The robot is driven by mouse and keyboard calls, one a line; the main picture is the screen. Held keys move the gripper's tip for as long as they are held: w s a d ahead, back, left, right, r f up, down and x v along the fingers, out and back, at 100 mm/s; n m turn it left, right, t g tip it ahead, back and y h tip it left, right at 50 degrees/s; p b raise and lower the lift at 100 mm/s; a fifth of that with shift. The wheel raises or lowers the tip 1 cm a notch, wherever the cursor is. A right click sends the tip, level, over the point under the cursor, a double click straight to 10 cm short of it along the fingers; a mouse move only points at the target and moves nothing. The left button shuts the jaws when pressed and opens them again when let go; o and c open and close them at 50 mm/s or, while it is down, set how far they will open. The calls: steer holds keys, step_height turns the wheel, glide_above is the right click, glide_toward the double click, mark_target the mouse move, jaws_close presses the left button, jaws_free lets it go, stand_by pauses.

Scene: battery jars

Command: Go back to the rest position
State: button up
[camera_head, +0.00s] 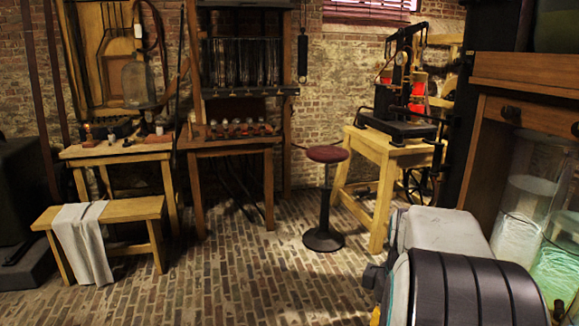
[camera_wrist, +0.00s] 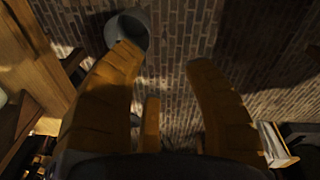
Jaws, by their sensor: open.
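My gripper (camera_wrist: 164,58) shows in the wrist view as two broad yellow-orange fingers, spread apart. Nothing is between the fingertips; the brick floor shows through the gap. In the head view my arm fills the lower right corner, and the gripper's fingers cannot be made out there. Two glass jars stand at the right in the head view: one with whitish contents (camera_head: 525,190) and one with a green glow (camera_head: 560,262). My arm covers part of the space in front of them.
A stool (camera_head: 326,200) with a dark red seat stands mid-floor. A yellow wooden table (camera_head: 385,155) carries a black machine (camera_head: 400,110). A low bench (camera_head: 130,210) with a grey cloth (camera_head: 82,240) is at the left. The brick floor (camera_head: 240,275) in the middle is clear.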

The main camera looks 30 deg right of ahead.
steer(key=s+a+f+t+y, duration=0.1)
steer(key=s+a, duration=0.1)
steer(key=a, duration=0.9)
steer(key=s+a+f+t, duration=0.1)
steer(key=s+a, duration=0.1)
steer(key=a, duration=1)
step_height(320, 180, up, 15)
steer(key=p, duration=1.3)
